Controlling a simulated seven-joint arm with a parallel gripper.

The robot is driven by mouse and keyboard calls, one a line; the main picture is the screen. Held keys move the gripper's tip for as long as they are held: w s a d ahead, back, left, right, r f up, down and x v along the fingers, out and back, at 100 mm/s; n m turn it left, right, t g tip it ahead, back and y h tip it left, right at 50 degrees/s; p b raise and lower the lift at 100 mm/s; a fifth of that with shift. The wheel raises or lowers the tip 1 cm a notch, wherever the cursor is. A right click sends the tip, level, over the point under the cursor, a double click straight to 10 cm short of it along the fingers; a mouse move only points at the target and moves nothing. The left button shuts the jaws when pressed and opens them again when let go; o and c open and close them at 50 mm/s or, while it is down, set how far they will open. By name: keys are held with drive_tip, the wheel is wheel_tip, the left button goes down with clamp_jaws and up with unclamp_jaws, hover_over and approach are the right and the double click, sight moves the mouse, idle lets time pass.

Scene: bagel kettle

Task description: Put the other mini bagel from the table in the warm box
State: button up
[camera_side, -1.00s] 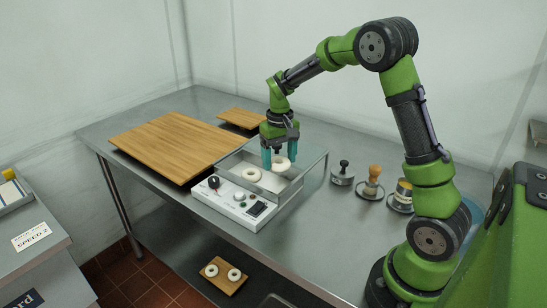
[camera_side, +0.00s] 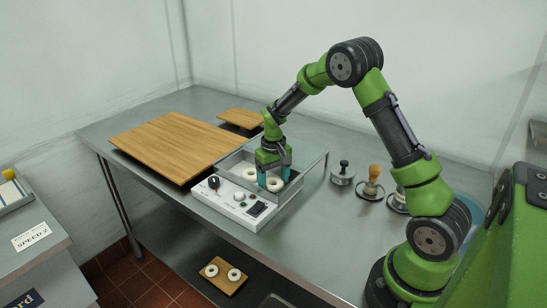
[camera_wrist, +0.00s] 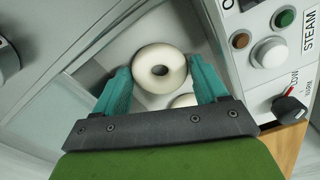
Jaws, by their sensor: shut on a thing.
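The warm box (camera_side: 300,183) is an open-topped, clear-walled metal box behind a white control panel. My gripper (camera_side: 273,180) is inside it, pointing down, with its teal fingers on either side of a pale mini bagel (camera_side: 275,185). In the wrist view this bagel (camera_wrist: 148,81) sits between the fingertips and is gripped. I cannot tell whether it touches the box floor. Another mini bagel (camera_side: 249,174) lies in the box, left of the held one in the side view. In the wrist view it is mostly hidden behind my gripper (camera_wrist: 160,70), with only an edge (camera_wrist: 183,101) showing.
A large wooden board (camera_side: 170,145) and a smaller one (camera_side: 240,118) lie left of and behind the box. Several handled tools, including a dark-knobbed one (camera_side: 343,172), stand to the right. A small board (camera_side: 222,283) with two pale rings is on the lower shelf.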

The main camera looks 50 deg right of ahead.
drive_tip(key=o, duration=0.8)
drive_tip(key=shift+f, duration=0.1)
drive_tip(key=shift+c, duration=0.2)
wheel_tip(320, 180, up, 12)
drive_tip(key=s+a+r+t+y, duration=0.1)
drive_tip(key=s+a+r+t, duration=0.3)
drive_tip(key=s+a+r, duration=0.55)
drive_tip(key=s+a+t, duration=0.1)
drive_tip(key=s+a, duration=0.2)
drive_tip(key=s, duration=0.2)
drive_tip(key=s+a+r+t+y, duration=0.1)
drive_tip(key=s+a+t, duration=0.1)
drive_tip(key=s, duration=0.3)
drive_tip(key=shift+s+a, duration=0.35)
drive_tip(key=shift+a, duration=0.3)
drive_tip(key=shift+r, duration=0.15)
